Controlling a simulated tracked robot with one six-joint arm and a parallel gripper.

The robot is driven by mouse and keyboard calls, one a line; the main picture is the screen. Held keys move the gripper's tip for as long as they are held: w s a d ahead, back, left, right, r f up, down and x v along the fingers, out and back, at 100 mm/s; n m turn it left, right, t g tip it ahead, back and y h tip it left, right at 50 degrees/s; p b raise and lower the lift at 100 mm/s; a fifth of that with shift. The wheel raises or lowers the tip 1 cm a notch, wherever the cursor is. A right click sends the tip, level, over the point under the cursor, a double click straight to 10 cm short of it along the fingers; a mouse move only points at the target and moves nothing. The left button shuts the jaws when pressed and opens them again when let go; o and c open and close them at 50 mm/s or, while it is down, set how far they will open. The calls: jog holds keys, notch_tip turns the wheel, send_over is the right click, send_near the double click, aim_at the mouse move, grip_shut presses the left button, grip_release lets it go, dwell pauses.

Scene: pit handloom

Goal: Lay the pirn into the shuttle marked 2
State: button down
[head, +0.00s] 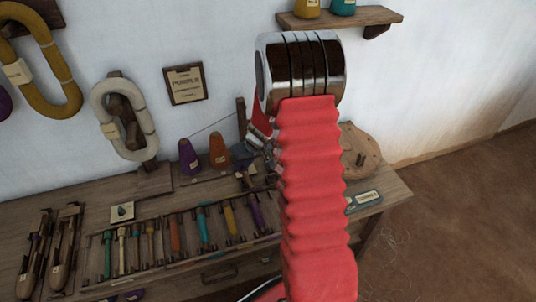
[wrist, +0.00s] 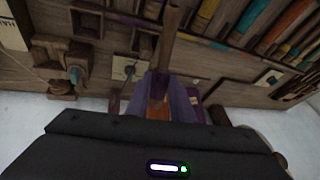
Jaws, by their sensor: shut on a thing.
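In the wrist view, my gripper (wrist: 159,82) is shut on a slim brown wooden rod, which looks like a pirn (wrist: 171,32). The rod sticks out past the fingertips, above the bench; its thread colour cannot be told. In the head view, my red arm hides most of the gripper and the held pirn, at the back of the bench. Two dark wooden shuttles (head: 67,252) (head: 33,258) lie side by side at the bench's left end, well left of my gripper. Their number marks cannot be read.
A rack (head: 155,265) with several coloured pirns lies along the bench front. A purple cone (head: 188,157) and an orange cone (head: 220,152) stand behind it. A round wooden piece (head: 358,152) is right of my arm. Yarn hanks (head: 125,118) hang on the wall.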

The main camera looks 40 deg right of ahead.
jog(key=s+a+f+n, duration=0.1)
jog(key=s+a, duration=0.1)
jog(key=a, duration=0.7)
jog(key=s+a+n, duration=0.1)
jog(key=s+a, duration=0.1)
jog(key=a, duration=0.6)
jog(key=shift+s+a+f+y, duration=0.3)
jog(key=shift+s+a+f, duration=0.05)
jog(key=shift+s, duration=0.05)
